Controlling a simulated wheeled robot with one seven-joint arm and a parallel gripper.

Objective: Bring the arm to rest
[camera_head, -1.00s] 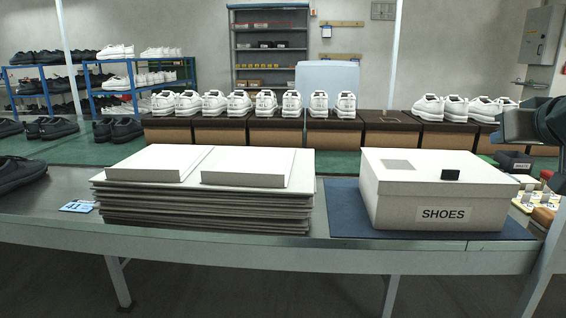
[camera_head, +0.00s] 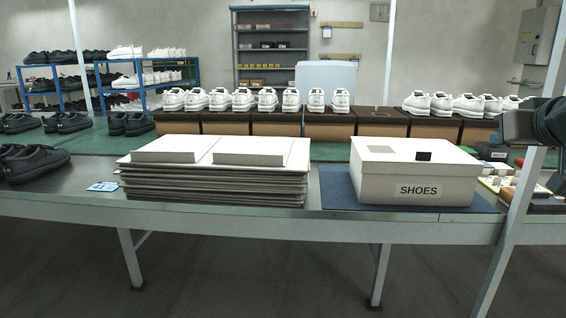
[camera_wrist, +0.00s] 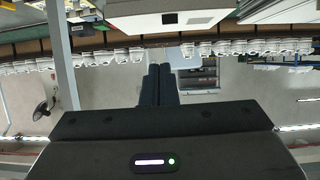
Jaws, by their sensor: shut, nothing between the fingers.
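My gripper (camera_wrist: 158,78) shows in the wrist view with its two dark fingers side by side, shut and empty. The wrist picture is upside down and looks over the bench toward the shoe rows, and the fingers touch nothing that I can see. In the head view a dark part of my arm (camera_head: 535,122) shows at the right edge, above and right of the closed white box marked SHOES (camera_head: 410,178); the gripper itself cannot be made out there.
The box stands on a blue mat (camera_head: 325,190) on the metal bench (camera_head: 262,222). Left of it is a stack of flat cardboard (camera_head: 215,185). Black shoes (camera_head: 32,163) stand far left. Small items (camera_head: 500,185) lie on the right. White shoes (camera_head: 267,100) line the back.

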